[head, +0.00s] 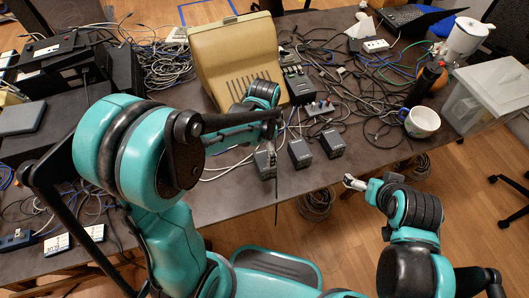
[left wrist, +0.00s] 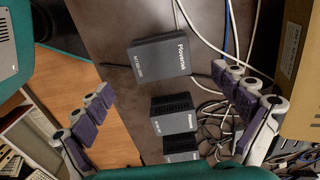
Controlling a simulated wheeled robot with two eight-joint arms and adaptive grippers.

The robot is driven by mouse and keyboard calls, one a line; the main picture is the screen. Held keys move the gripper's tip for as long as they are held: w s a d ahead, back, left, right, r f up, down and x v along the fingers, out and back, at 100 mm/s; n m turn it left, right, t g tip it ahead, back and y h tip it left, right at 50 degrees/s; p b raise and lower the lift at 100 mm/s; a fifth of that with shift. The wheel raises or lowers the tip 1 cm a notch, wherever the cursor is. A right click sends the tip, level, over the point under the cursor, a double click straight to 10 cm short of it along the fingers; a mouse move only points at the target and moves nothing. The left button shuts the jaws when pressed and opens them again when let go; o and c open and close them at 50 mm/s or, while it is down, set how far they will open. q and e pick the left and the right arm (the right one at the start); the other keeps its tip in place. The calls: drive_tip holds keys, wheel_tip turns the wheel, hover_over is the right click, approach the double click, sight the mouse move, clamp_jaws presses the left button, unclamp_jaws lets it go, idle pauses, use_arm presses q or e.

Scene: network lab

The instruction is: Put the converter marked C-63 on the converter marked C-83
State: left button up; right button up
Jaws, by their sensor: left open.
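Three small dark grey converter boxes stand in a row near the table's front edge: a left one (head: 265,164), a middle one (head: 300,152) and a right one (head: 332,143). The left wrist view shows three such boxes, at top (left wrist: 162,60), middle (left wrist: 172,114) and bottom (left wrist: 181,148). Their markings are too small to tell which is C-63 or C-83. My left gripper (head: 270,140) is above the left box, partly hidden by its own arm. In the wrist view its fingers (left wrist: 170,88) are spread and empty. My right gripper (head: 355,183) is off the table's front edge; its jaws are unclear.
A beige case (head: 233,55) stands behind the boxes. Cables and a power strip (head: 319,108) lie behind and beside them. A white mug (head: 421,122) and a clear bin (head: 488,95) are at the right. Bare table lies at the front edge.

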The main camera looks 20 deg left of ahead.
sight(265, 159)
use_arm(q)
drive_tip(key=s+a+r+n+t, duration=0.2)
drive_tip(key=s+r+n+t, duration=0.1)
drive_tip(key=s+r+n, duration=0.2)
drive_tip(key=s+a+r+n+t+p, duration=0.1)
drive_tip(key=s+r+n+t, duration=0.3)
drive_tip(key=r, duration=0.4)
drive_tip(key=shift+s+a+r+n+p, duration=0.35)
drive_tip(key=shift+s+a+n, duration=0.3)
drive_tip(key=shift+a+n, duration=0.35)
